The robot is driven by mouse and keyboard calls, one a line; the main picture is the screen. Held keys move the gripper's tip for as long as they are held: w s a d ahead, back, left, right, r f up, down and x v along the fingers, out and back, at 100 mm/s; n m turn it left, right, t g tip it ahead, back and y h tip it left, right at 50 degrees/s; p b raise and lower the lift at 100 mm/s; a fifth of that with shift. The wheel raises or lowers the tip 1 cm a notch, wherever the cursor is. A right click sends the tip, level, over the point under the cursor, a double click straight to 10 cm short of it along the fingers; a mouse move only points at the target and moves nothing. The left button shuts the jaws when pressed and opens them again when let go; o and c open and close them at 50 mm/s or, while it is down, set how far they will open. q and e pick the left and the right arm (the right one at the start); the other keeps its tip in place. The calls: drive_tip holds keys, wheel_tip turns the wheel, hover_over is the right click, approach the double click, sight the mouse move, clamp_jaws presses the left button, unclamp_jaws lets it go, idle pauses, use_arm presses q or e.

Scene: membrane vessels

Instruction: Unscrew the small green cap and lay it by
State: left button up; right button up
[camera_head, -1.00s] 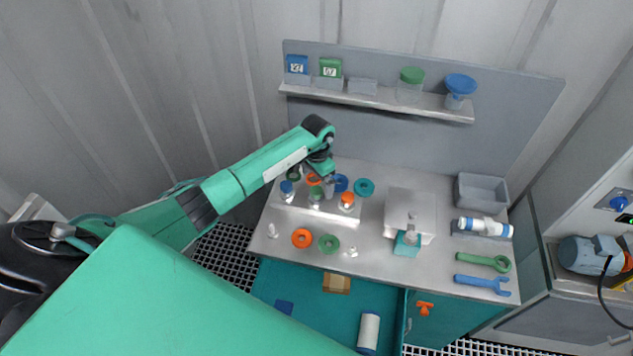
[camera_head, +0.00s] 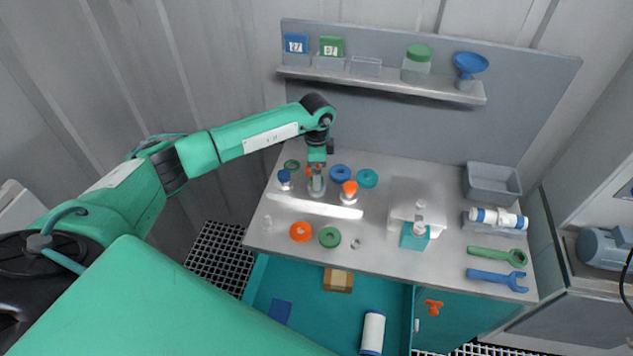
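My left gripper (camera_head: 316,180) points straight down over the middle vessel of a row of three on a low rack (camera_head: 297,203) on the bench. The small green cap seen there earlier is now hidden by the gripper, and I cannot tell whether the fingers are open or shut on it. The vessel to the left has a blue cap (camera_head: 284,176); the one to the right has an orange cap (camera_head: 350,187). My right gripper is not in view.
Behind the rack lie a dark green ring (camera_head: 292,165), a blue ring (camera_head: 340,173) and a teal ring (camera_head: 367,178). In front lie an orange ring (camera_head: 301,231) and a green ring (camera_head: 329,237). Wrenches (camera_head: 497,256) lie at the right. Bare bench shows around the front rings.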

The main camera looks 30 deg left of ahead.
use_arm(q)
drive_tip(key=m+b, duration=0.2)
drive_tip(key=m, duration=0.4)
drive_tip(key=shift+f, duration=0.1)
drive_tip(key=m+b, duration=0.1)
drive_tip(key=m, duration=0.2)
drive_tip(key=shift+b, duration=0.3)
drive_tip(key=m+b, duration=0.1)
drive_tip(key=m, duration=0.2)
drive_tip(key=shift+m, duration=0.4)
drive_tip(key=shift+f+b, duration=1.3)
drive_tip(key=shift+f, duration=0.7)
